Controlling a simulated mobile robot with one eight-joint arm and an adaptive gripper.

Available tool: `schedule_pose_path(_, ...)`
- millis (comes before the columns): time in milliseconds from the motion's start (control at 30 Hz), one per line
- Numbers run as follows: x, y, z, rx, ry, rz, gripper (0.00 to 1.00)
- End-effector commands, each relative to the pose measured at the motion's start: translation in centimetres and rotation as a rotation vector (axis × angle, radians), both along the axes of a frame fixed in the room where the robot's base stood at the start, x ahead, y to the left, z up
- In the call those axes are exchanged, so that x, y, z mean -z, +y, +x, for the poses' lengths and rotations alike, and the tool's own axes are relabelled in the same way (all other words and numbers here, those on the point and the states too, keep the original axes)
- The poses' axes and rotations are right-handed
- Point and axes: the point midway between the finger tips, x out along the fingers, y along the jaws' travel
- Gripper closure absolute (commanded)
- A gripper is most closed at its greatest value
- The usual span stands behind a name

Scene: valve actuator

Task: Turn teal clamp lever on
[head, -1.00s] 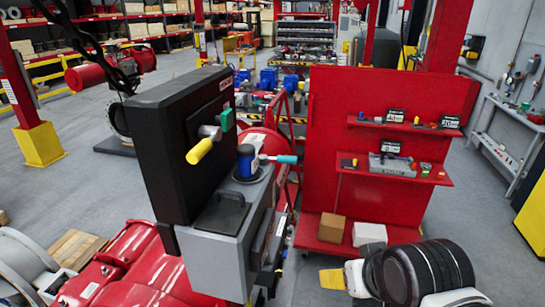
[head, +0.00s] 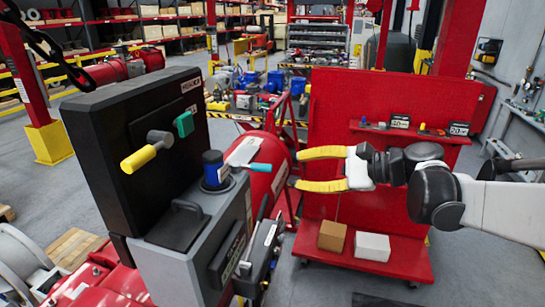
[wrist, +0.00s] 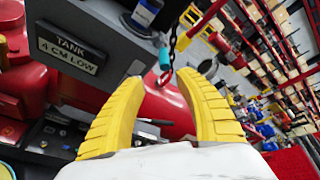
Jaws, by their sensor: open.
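The teal clamp lever (head: 260,167) sticks out to the right from a silver piece beside a blue cylinder (head: 213,167) on top of the grey box (head: 178,232). In the wrist view the teal lever tip (wrist: 165,57) shows between and beyond my fingers, with the blue cylinder (wrist: 146,12) to its upper left. My gripper (head: 298,169) has yellow fingers spread open and empty, pointing left at the lever from a short distance to its right. It also shows in the wrist view (wrist: 135,85), apart from the lever.
A black panel (head: 95,150) with a yellow-handled lever (head: 139,159) and a green block (head: 184,124) stands left of the teal lever. A red cart (head: 325,110) with shelves and boxes stands behind my arm. A red tank (head: 265,180) lies behind the lever.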

Motion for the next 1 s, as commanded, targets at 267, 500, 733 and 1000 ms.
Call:
schedule_pose_path(267,0.0,1.7,1.7,0.001,0.015,0.054,0.59)
schedule_pose_path(500,1.2,5.8,4.0,0.0,0.013,0.052,0.59)
schedule_pose_path(733,2.2,8.3,5.5,0.003,0.012,0.052,0.59)
schedule_pose_path(1000,2.5,8.8,5.8,0.004,0.013,0.051,0.59)
